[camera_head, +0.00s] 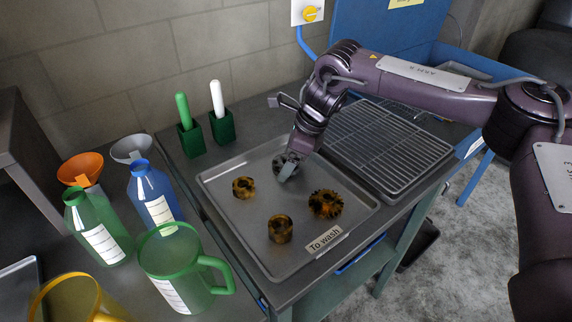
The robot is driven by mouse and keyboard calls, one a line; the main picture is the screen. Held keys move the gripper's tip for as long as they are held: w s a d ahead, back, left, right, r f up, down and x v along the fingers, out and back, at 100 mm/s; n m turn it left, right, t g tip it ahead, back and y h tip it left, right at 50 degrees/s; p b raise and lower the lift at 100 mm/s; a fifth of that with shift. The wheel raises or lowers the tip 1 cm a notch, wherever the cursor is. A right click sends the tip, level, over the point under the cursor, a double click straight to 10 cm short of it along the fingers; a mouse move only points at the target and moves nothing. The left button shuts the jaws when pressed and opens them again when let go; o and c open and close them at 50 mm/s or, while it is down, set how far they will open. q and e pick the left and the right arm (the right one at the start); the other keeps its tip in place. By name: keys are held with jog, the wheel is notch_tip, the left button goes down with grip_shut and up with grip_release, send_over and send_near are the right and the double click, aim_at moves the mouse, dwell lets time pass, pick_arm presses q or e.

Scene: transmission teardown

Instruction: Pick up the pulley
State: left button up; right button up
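The metal tray labelled "To wash" (226,217) holds several parts. A grey round part (279,160), possibly the pulley, lies near its back edge and is partly hidden by my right gripper (288,172). My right gripper points down at this part, and its fingers overlap it in the picture. I cannot tell whether they grip it. A brown toothed gear (325,203), a small brown ring-like part (243,187) and a brown cylindrical part (280,229) lie apart on the tray. My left gripper is not in view.
A wire rack (385,143) stands right of the tray. Two green holders (222,127) with a green and a white handle stand behind it. A green jug (180,262), a blue bottle (153,192) and a green bottle (96,228) crowd the left.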

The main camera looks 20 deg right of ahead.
jog(key=c, duration=1.2)
jog(key=shift+r, duration=0.1)
jog(key=shift+w, duration=0.1)
